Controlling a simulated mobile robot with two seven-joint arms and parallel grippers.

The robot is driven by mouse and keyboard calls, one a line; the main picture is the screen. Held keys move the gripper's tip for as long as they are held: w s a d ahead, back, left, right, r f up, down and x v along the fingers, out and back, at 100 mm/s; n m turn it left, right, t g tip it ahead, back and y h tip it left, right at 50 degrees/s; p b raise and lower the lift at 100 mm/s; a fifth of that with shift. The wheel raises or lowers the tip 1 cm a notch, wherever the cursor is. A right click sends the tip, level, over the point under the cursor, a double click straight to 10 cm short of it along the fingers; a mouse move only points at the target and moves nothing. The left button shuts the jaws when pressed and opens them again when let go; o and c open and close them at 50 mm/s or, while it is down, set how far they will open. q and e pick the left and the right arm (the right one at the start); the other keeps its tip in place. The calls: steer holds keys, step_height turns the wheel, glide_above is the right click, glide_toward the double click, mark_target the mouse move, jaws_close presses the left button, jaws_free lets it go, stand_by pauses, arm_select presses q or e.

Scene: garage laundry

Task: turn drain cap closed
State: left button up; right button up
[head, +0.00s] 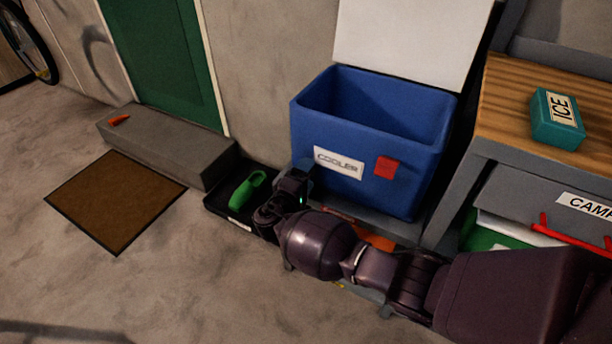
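The blue cooler (310,120) stands at the centre, its white lid (410,35) raised and the inside looking empty from here. Its front has a COOLER label (339,163) and a red patch (386,168). I cannot make out a drain cap; it may be hidden behind my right gripper. My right gripper (293,186) is at the cooler's lower left corner, with a small green glow on it. Its fingers are dark and not clear, so I cannot tell whether they are open, shut or touching the cooler. My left gripper is not in view.
A black tray (216,201) with a green object (249,188) lies left of my gripper. A grey step (165,146) holds a small orange item (119,119). A brown mat (115,200) lies on open floor. A wooden-topped bench (510,95) with an ICE box (556,120) stands right.

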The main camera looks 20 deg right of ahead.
steer(key=shift+s+a, duration=0.3)
steer(key=shift+a, duration=0.15)
arm_select(q)
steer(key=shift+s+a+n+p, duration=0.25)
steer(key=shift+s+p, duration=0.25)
steer(key=shift+p, duration=0.3)
arm_select(e)
steer(key=v, duration=0.9)
steer(key=shift+s+a, duration=0.25)
steer(key=shift+s, duration=0.05)
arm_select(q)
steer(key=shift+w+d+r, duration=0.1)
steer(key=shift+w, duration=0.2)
